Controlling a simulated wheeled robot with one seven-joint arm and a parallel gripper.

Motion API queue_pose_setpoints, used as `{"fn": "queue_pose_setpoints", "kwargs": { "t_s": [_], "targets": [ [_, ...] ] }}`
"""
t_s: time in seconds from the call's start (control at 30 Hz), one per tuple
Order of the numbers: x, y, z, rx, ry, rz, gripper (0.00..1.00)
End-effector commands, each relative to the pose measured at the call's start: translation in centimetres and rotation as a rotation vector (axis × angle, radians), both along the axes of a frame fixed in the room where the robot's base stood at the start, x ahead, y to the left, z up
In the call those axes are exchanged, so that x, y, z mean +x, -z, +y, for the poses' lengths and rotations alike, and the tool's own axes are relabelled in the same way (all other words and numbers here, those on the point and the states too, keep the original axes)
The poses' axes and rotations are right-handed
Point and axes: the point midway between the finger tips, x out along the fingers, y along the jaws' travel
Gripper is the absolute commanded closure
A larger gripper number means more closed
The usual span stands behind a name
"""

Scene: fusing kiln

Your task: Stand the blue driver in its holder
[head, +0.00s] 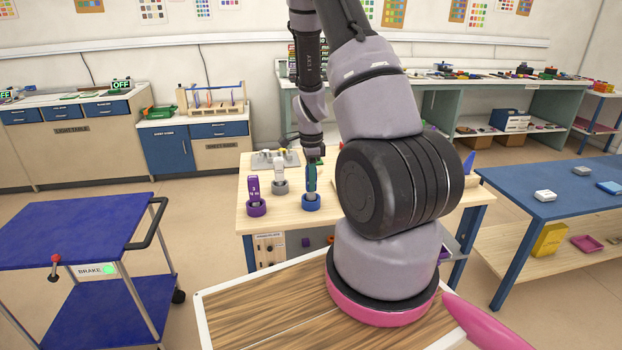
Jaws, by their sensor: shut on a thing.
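My gripper (314,160) is over the wooden workbench, pointing down and shut on the blue driver (311,180), whose handle looks dark teal-blue. The driver is upright, directly above the blue ring-shaped holder (311,204). Its lower end meets the holder's opening in the picture; I cannot tell how deep it sits. The fingertips are small and partly merge with the handle.
A purple driver (252,187) stands in a purple holder (256,208) to the left. A white-and-yellow driver (280,165) stands in a grey holder (281,187) behind. My arm hides the bench's right middle. A blue cart (75,235) stands left.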

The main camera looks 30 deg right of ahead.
Motion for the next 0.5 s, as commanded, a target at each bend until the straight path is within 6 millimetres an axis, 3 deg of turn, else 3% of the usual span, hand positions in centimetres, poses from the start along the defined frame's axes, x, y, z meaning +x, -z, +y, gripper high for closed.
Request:
{"fn": "queue_pose_setpoints", "kwargs": {
  "t_s": [0.5],
  "targets": [
    [0.0,1.3,0.0,0.0,-0.001,0.0,1.0]
  ]
}}
